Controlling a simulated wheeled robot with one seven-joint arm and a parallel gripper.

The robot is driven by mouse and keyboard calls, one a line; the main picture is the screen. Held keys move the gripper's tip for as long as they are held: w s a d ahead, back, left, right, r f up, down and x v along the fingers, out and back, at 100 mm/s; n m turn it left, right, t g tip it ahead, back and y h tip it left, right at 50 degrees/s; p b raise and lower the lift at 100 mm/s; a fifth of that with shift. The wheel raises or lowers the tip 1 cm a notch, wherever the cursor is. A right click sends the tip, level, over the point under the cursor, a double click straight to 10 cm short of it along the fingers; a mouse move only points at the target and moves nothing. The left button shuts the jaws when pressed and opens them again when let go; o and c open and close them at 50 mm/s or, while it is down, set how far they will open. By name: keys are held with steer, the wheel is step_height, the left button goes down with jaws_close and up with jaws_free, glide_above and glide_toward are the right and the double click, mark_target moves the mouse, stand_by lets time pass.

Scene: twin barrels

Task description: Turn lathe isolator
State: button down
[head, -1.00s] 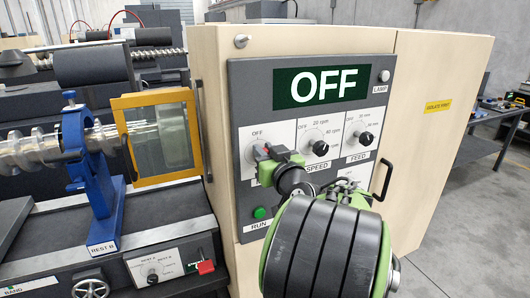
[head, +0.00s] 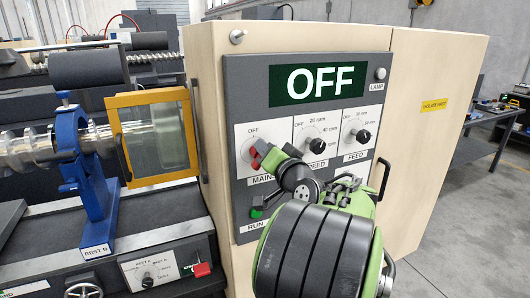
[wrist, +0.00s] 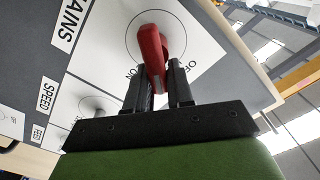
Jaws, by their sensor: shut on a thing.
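The lathe isolator is a red handle (head: 255,162) on the white MAINS dial (head: 244,134) at the left of the grey control panel. My gripper (head: 260,154) is at that dial and partly covers it. In the wrist view the red handle (wrist: 151,45) stands out from the dial face, and its lower end is between the two black fingers of my gripper (wrist: 160,85). The gripper is shut on it. The OFF and ON labels show on either side of the handle. The display (head: 315,79) above reads OFF.
SPEED (head: 317,145) and FEED (head: 361,136) knobs are right of the isolator. A green RUN button (head: 256,213) is below it. A yellow-framed guard (head: 155,138) and blue rest (head: 79,170) stand to the left. Open floor (head: 450,230) lies to the right.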

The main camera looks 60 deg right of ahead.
steer(key=m, duration=0.3)
steer(key=f+m, duration=0.1)
steer(key=m, duration=0.1)
steer(key=shift+s+d+m, duration=0.15)
steer(key=shift+d+m, duration=0.15)
steer(key=shift+f+m, duration=0.25)
steer(key=shift+m, duration=0.85)
steer(key=shift+f+m, duration=0.2)
steer(key=shift+m, duration=0.9)
steer(key=c, duration=1.1)
jaws_free()
steer(key=shift+s, duration=0.1)
steer(key=shift+s, duration=0.1)
steer(key=b+v, duration=0.3)
steer(key=v, duration=1.2)
steer(key=shift+s+a, duration=0.15)
steer(key=shift+s, duration=0.05)
